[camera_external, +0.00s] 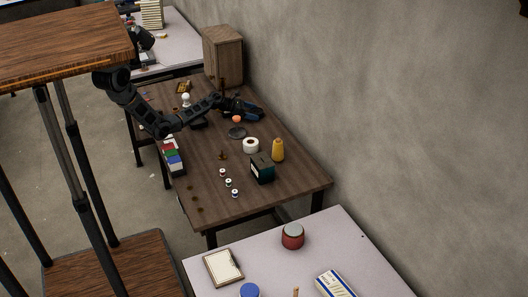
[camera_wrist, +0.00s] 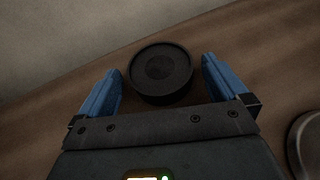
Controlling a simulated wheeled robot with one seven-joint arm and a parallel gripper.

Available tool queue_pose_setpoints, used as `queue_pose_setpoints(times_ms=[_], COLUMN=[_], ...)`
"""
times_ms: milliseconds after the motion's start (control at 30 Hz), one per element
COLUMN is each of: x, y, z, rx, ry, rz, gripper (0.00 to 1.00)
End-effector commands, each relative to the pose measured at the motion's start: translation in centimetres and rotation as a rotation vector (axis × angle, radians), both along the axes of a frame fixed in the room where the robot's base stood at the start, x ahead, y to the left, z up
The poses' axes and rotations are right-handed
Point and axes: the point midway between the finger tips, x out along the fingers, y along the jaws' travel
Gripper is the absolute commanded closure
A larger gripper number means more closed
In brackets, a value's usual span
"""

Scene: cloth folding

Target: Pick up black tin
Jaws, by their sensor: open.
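The black tin (camera_wrist: 161,72) is round and low and lies on the brown wooden table. In the wrist view it sits between the blue fingertips of my gripper (camera_wrist: 160,64), at their level in the picture. Gaps show on both sides, and neither finger clearly touches it. My gripper is open. In the external view my gripper (camera_external: 246,110) is low over the far part of the table, close to the wall side. I cannot make out the tin there; the gripper seems to hide it.
A wooden cabinet (camera_external: 223,54) stands behind. A round rim (camera_wrist: 306,145) shows at the wrist view's right edge.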

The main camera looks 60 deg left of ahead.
Motion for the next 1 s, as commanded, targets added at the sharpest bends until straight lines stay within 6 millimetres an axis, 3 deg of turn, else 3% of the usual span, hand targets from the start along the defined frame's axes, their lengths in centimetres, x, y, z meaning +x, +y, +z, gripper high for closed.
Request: queue_pose_setpoints(times_ms=[400,1000], x=[0.69,0.66], y=[-0.27,-0.25], z=[-0.23,-0.25], rx=[0.000,0.000], ry=[0.000,0.000], rz=[-0.001,0.000], gripper=[0.01,0.58])
